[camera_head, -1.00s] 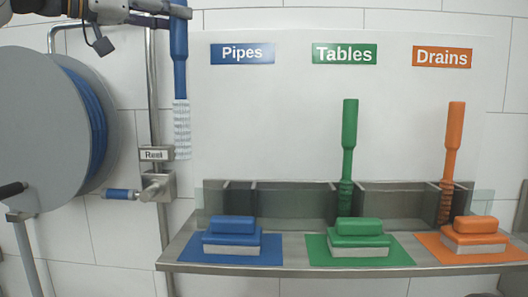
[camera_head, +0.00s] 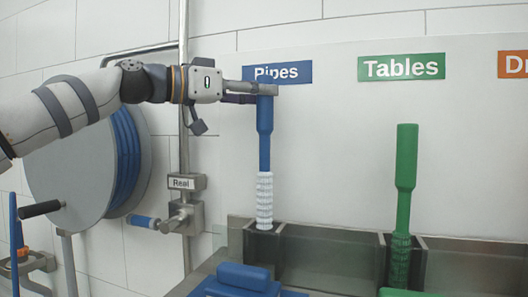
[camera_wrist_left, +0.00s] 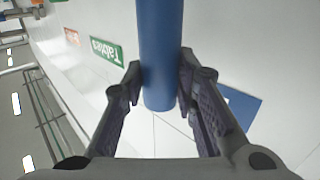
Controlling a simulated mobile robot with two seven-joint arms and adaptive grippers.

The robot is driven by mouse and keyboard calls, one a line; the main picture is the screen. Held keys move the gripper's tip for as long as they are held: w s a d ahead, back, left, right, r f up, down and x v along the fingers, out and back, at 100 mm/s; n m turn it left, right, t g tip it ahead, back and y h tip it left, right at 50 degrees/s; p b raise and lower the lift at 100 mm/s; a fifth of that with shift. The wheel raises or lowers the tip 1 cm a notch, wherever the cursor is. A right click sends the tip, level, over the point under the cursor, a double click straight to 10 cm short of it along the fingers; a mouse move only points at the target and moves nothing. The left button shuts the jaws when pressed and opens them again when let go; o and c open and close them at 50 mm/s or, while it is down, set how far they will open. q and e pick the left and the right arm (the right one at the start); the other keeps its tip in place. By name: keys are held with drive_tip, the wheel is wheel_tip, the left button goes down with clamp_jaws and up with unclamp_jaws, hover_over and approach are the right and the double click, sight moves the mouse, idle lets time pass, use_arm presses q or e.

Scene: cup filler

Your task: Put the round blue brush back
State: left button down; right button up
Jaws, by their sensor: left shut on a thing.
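The round blue brush (camera_head: 264,135) hangs upright under the blue "Pipes" sign (camera_head: 278,73), with white bristles at its lower end. My left gripper (camera_head: 262,90) is shut around the top of its handle. The bristle tip is at the mouth of the leftmost holder slot (camera_head: 262,250); I cannot tell how far inside it is. In the left wrist view the blue handle (camera_wrist_left: 159,60) stands between both fingers (camera_wrist_left: 160,85). My right gripper is not in view.
A green brush (camera_head: 404,165) stands in its slot under the "Tables" sign (camera_head: 401,67). A blue block brush (camera_head: 243,278) lies on the shelf in front. A hose reel (camera_head: 85,165) and a valve (camera_head: 182,215) with a pipe are at the left.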

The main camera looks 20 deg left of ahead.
use_arm(q)
wheel_tip(320, 180, down, 9)
drive_tip(key=shift+d+f, duration=0.1)
drive_tip(key=shift+d, duration=0.05)
drive_tip(key=shift+s, duration=0.1)
drive_tip(key=shift+f, duration=0.1)
drive_tip(key=c, duration=1.3)
unclamp_jaws()
drive_tip(key=shift+s+a+r, duration=0.2)
drive_tip(key=shift+a, duration=0.05)
approach(261, 139)
drive_tip(key=v, duration=0.2)
drive_tip(key=shift+a, duration=0.1)
